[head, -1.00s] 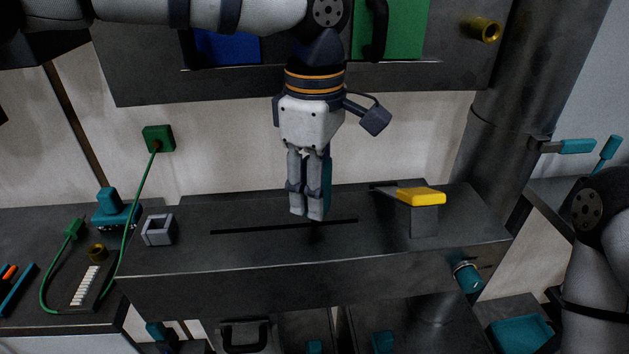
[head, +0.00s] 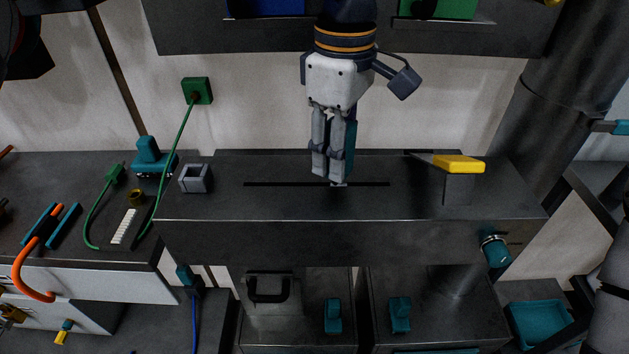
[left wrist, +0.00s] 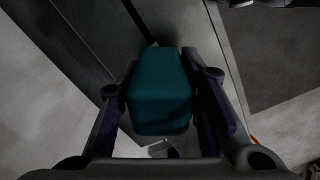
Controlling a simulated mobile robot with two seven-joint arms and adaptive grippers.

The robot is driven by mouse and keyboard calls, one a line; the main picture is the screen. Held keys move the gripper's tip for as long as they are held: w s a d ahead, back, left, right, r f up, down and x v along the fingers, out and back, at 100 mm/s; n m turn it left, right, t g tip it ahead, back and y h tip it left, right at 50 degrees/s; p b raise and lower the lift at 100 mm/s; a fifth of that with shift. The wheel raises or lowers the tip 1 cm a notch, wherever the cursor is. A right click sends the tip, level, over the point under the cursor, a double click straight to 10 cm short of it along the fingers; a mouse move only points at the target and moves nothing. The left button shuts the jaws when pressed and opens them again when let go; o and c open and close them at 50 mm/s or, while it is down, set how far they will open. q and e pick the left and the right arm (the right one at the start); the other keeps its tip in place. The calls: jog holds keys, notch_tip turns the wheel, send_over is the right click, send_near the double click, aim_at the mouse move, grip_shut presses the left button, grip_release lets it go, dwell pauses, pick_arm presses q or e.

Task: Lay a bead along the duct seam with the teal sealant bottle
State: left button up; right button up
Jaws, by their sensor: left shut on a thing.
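My left gripper (head: 328,178) hangs fingers-down over the grey duct (head: 350,237). It is shut on the teal sealant bottle (head: 350,150), which shows mostly behind the fingers. In the left wrist view the bottle (left wrist: 160,95) sits between both fingers, its rounded teal end toward the camera. The duct seam (head: 285,184) is a thin dark line along the duct's top. The fingertips are over its middle part. The bottle's nozzle is hidden, so I cannot tell whether it touches the seam. My right gripper is out of view.
A yellow-topped block (head: 459,164) stands on the duct right of the seam, and a grey square ring (head: 196,178) at its left end. A green cable (head: 177,140) hangs left of the duct. A panel (head: 230,37) overhangs behind.

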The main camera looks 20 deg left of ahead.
pick_arm(q)
jog(key=shift+s+a, duration=0.2)
jog(key=shift+a, duration=0.5)
jog(key=shift+s+a, duration=0.2)
jog(key=shift+a, duration=0.5)
jog(key=shift+s+a, duration=0.2)
jog(key=shift+a, duration=0.5)
jog(key=shift+s+a, duration=0.2)
jog(key=shift+a, duration=0.55)
jog(key=shift+s+a, duration=0.2)
jog(key=shift+a, duration=0.5)
jog(key=shift+a, duration=0.1)
jog(key=shift+s+a, duration=0.1)
jog(key=shift+a, duration=0.1)
jog(key=shift+r, duration=1)
jog(key=shift+r, duration=2)
